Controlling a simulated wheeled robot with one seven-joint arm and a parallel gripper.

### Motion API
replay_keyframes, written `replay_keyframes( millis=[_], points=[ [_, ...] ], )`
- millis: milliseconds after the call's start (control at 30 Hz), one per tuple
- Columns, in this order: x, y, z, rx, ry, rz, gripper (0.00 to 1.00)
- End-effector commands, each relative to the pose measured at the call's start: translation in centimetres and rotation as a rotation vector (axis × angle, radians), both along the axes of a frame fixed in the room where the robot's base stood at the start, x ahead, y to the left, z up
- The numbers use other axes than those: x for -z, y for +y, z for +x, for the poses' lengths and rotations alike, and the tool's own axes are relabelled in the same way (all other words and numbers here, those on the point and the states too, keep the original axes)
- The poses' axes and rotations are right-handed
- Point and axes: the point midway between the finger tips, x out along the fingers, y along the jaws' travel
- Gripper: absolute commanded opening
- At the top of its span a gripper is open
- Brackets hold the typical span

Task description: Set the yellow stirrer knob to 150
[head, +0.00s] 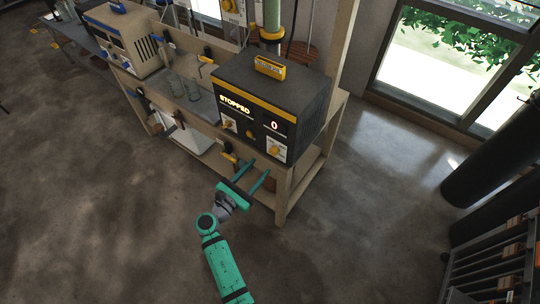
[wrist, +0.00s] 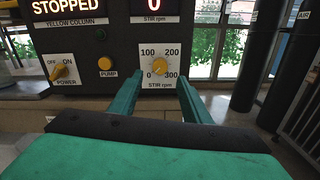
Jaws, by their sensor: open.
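The plate is on the dark control box (head: 262,100) with a yellow stripe, and the knob also shows in the head view (head: 274,150). The displays read "STOPPED" and 0 (wrist: 154,4). My gripper (wrist: 158,84) is open and empty. Its two green fingers point toward the box, one on each side of the dial as seen from the wrist, seemingly short of the knob.
A yellow power knob (wrist: 58,71) and a yellow pump button (wrist: 105,63) sit left of the dial. The box stands on a wooden bench (head: 292,193). Glassware (head: 185,88) and a second cream box (head: 135,45) stand to the left.

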Motion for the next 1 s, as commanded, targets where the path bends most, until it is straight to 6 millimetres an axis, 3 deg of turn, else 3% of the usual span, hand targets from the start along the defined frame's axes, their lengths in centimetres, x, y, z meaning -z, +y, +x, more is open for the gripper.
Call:
replay_keyframes(
  millis=[433,900,1000],
  points=[
    [0.0,-4.2,5.8,0.0,0.0,0.001,0.43],
    [0.1,-4.9,6.7,-0.001,0.001,0.003,0.43],
    [0.1,-4.9,6.7,-0.001,0.001,0.003,0.2]
  ],
)
